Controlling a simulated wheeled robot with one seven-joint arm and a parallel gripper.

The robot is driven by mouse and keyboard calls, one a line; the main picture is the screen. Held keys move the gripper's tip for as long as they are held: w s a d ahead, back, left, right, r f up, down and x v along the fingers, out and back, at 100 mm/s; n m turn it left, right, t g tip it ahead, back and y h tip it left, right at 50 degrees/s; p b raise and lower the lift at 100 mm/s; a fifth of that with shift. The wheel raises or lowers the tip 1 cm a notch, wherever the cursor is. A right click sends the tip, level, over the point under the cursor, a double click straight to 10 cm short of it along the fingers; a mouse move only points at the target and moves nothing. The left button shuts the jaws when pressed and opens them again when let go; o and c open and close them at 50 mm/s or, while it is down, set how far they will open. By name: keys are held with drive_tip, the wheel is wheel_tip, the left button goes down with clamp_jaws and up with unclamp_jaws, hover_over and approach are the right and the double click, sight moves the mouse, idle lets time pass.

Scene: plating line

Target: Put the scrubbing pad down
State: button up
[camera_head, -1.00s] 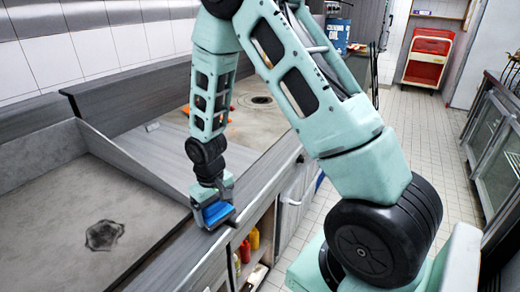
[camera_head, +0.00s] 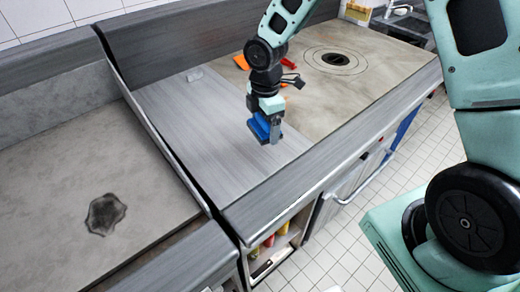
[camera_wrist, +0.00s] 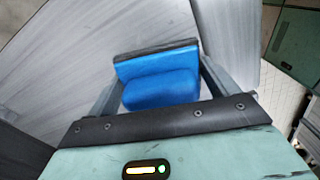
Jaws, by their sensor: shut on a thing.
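The scrubbing pad (camera_head: 260,127) is a blue block with a dark layer along one side. It also shows in the wrist view (camera_wrist: 160,88), between the two fingers. My gripper (camera_head: 268,136) is shut on the pad and holds it over the smooth grey metal section of the counter. The pad's underside is hidden, so I cannot tell how far it is above the surface.
A cooking plate with a dark stain (camera_head: 105,214) lies on the left, behind a raised metal divider (camera_head: 150,120). To the right is a plate with a round dark opening (camera_head: 335,59). Orange and red items (camera_head: 289,71) lie near the back. The metal section has free room.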

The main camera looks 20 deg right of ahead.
drive_tip(key=shift+w+a+r+n, duration=0.25)
drive_tip(key=shift+a+r+n, duration=0.3)
drive_tip(key=shift+n, duration=0.55)
drive_tip(key=p, duration=0.1)
hover_over(259, 154)
wheel_tip(259, 154, down, 5)
drive_tip(key=shift+f, duration=0.1)
drive_tip(key=shift+w+f+p, duration=0.1)
drive_tip(key=shift+f+p, duration=0.45)
drive_tip(key=shift+f, duration=1.8)
drive_tip(key=shift+f, duration=0.1)
drive_tip(key=o, duration=0.8)
drive_tip(key=shift+f, duration=0.1)
drive_tip(key=shift+c, duration=0.2)
wheel_tip(259, 154, up, 12)
drive_tip(key=shift+r+b, duration=0.1)
drive_tip(key=shift+b, duration=1.15)
drive_tip(key=s+a+r+m, duration=0.2)
drive_tip(key=s+r+m, duration=0.1)
drive_tip(key=s, duration=0.6)
drive_tip(key=s+a+r+m, duration=0.2)
drive_tip(key=s+r+m, duration=0.2)
drive_tip(key=s, duration=0.5)
drive_tip(key=s+a+r+m, duration=0.2)
drive_tip(key=s+r+m, duration=0.2)
drive_tip(key=s, duration=0.5)
drive_tip(key=shift+a+r+m, duration=0.15)
drive_tip(key=shift+m, duration=1.05)
